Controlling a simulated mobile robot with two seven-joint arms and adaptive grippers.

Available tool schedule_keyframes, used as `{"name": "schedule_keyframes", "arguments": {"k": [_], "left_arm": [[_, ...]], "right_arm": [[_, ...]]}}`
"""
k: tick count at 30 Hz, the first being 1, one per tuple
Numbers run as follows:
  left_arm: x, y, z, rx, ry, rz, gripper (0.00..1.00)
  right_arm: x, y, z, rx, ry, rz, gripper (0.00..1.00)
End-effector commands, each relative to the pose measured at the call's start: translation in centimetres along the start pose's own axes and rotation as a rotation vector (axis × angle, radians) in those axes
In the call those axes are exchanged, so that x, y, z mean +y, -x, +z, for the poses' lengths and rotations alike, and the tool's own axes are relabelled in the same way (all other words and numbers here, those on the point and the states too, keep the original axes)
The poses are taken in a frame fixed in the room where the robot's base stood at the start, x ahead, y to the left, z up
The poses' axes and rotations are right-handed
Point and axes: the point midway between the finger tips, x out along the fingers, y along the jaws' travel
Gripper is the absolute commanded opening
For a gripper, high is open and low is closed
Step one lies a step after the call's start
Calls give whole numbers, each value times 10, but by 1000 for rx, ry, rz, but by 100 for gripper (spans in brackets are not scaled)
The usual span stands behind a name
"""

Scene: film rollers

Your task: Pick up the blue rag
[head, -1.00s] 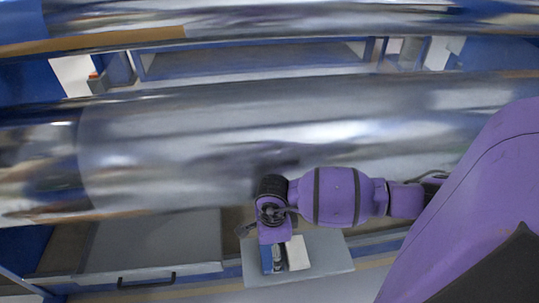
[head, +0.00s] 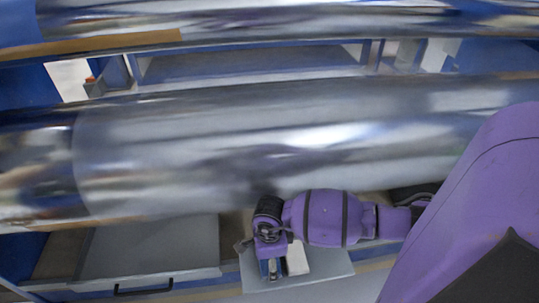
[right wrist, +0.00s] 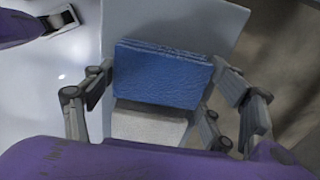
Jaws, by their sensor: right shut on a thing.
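The blue rag (right wrist: 162,75) is a folded, flat stack lying on a light grey shelf (right wrist: 225,22), beside a folded white rag (right wrist: 148,126). My right gripper (right wrist: 165,80) is over the blue rag, with one finger at each side of it, and is shut on it. In the head view my right gripper (head: 272,268) points down over the shelf (head: 325,265), and the white rag (head: 297,258) shows just to its right. The blue rag is mostly hidden there by the gripper.
A large shiny film roller (head: 260,150) runs across just behind my right arm, with a second roller (head: 280,20) farther back. A grey drawer unit (head: 150,250) with a black handle stands left of the shelf. Free floor shows in front of the shelf.

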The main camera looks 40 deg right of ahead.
Motion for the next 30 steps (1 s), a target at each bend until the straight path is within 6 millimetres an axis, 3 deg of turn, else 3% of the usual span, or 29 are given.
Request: {"name": "schedule_keyframes", "arguments": {"k": [11, 19, 27, 30], "left_arm": [[0, 1, 0, -1, 1, 0, 100], [0, 4, -4, 4, 1, -1, 100], [-2, 8, -8, 9, 1, -4, 100], [-2, 8, -6, 6, 1, -5, 100]], "right_arm": [[0, 3, 0, 0, 0, -1, 56], [0, 36, 0, -1, 3, -3, 56], [53, 96, 1, -2, 6, -2, 56], [81, 104, 1, -1, 6, 2, 56]]}}
